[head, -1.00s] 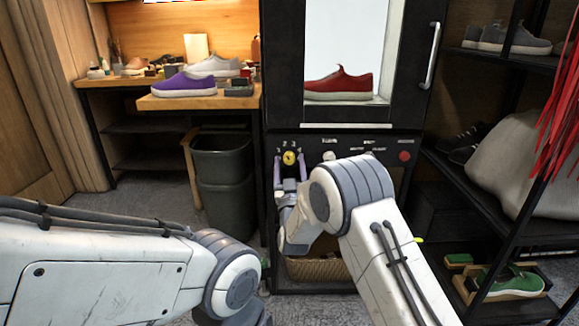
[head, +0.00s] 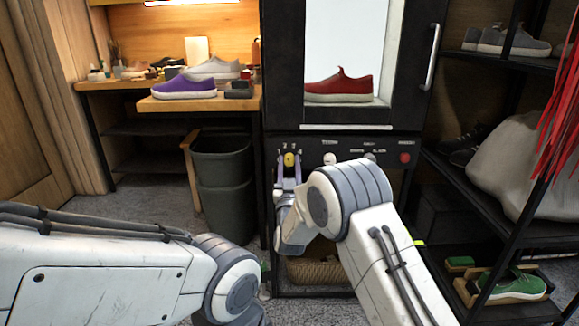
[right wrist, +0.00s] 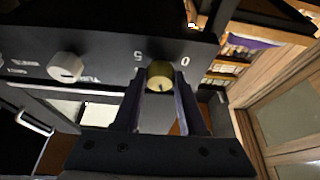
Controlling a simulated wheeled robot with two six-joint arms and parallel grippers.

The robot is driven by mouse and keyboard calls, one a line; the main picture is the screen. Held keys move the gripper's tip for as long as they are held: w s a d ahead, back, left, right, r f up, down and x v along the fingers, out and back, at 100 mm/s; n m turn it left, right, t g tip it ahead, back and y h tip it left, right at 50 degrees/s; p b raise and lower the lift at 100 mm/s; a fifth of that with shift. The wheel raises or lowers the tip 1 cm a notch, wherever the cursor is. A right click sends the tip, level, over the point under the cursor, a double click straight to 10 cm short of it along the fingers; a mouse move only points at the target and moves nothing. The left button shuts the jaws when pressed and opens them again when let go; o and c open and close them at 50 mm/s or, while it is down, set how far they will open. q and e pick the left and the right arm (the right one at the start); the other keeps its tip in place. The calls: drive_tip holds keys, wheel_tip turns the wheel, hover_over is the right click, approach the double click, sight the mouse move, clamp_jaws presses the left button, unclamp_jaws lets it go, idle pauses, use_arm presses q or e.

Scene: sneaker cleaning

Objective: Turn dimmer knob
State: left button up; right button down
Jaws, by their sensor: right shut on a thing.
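The dimmer knob is a small yellow-brass dial (head: 289,160) on the black front panel (head: 345,146) under the lit cabinet, with numerals printed around it. My right gripper (head: 289,172) is at the panel, its two fingers on either side of the knob and shut on it. In the right wrist view the brass knob (right wrist: 160,76) sits between the fingertips of the right gripper (right wrist: 160,88), with a dark mark on its face. My left arm shows at the lower left of the head view, but its gripper is out of frame.
A white knob (head: 330,159) and a red button (head: 404,158) are on the same panel. A red sneaker (head: 340,88) stands in the cabinet. A dark bin (head: 222,170) is at the left, a shoe rack (head: 480,190) at the right.

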drive_tip(key=m+h+b, duration=0.1)
drive_tip(key=m+h, duration=0.2)
drive_tip(key=m, duration=0.2)
drive_tip(key=shift+a+f+m+b, duration=0.1)
drive_tip(key=shift+m+b, duration=0.2)
drive_tip(key=shift+m, duration=0.1)
drive_tip(key=shift+m+g+h+b, duration=0.3)
drive_tip(key=shift+m+h, duration=0.35)
drive_tip(key=shift+m, duration=0.65)
drive_tip(key=shift+m+g+h+b, duration=0.15)
drive_tip(key=shift+m+g+h, duration=0.4)
drive_tip(key=shift+m, duration=0.75)
drive_tip(key=shift+c, duration=2.3)
unclamp_jaws()
drive_tip(key=p+v, duration=0.3)
drive_tip(key=v, duration=0.7)
drive_tip(key=shift+s, duration=0.2)
drive_tip(key=shift+a+f, duration=0.1)
